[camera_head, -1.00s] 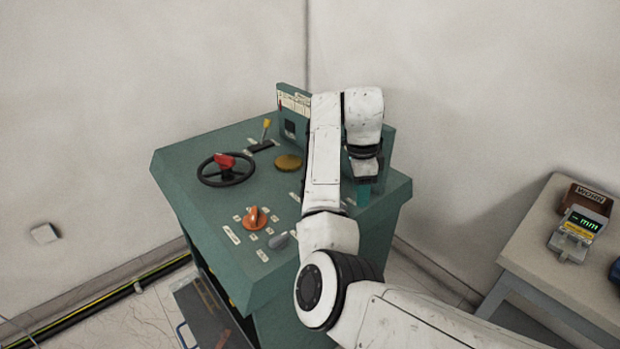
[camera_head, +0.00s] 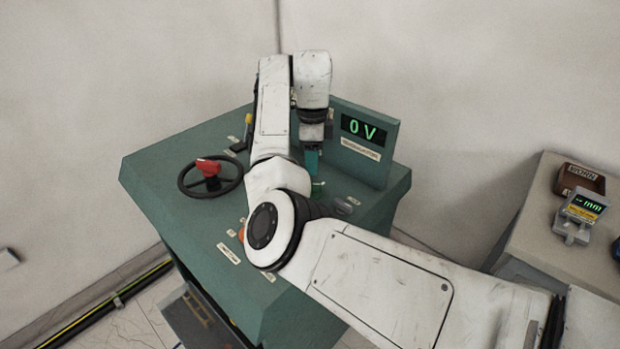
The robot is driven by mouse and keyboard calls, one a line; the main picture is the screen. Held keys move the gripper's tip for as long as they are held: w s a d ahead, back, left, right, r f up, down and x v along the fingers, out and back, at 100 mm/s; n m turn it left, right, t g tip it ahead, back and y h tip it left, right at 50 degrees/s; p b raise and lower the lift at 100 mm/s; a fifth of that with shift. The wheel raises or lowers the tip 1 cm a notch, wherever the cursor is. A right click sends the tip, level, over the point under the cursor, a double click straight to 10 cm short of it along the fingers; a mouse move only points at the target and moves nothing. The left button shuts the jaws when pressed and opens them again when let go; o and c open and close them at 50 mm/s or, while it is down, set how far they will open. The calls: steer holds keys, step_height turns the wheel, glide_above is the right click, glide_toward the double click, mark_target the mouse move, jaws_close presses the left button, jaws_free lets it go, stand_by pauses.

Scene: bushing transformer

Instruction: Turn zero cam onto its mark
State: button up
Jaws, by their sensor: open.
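The green control desk (camera_head: 165,160) stands in the corner, with its controls on the sloping top. I cannot tell which control is the zero cam; no mark is readable. My gripper (camera_head: 312,168) points down over the right half of the desk top, its teal fingers in view but their gap too small to make out. A small green part (camera_head: 318,188) shows just below the fingers; I cannot tell whether they touch. A grey knob (camera_head: 345,205) lies to the right and nearer. The brass disc seen earlier is hidden.
A display (camera_head: 363,130) reading 0 V stands on the upright panel right of my gripper. A side table (camera_head: 530,200) at right holds a gauge (camera_head: 580,215) and a brown box (camera_head: 581,180).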

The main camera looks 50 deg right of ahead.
mark_target(312, 184)
step_height(312, 184, down, 7)
steer(key=shift+p, duration=0.35)
jaws_close()
stand_by(0.3)
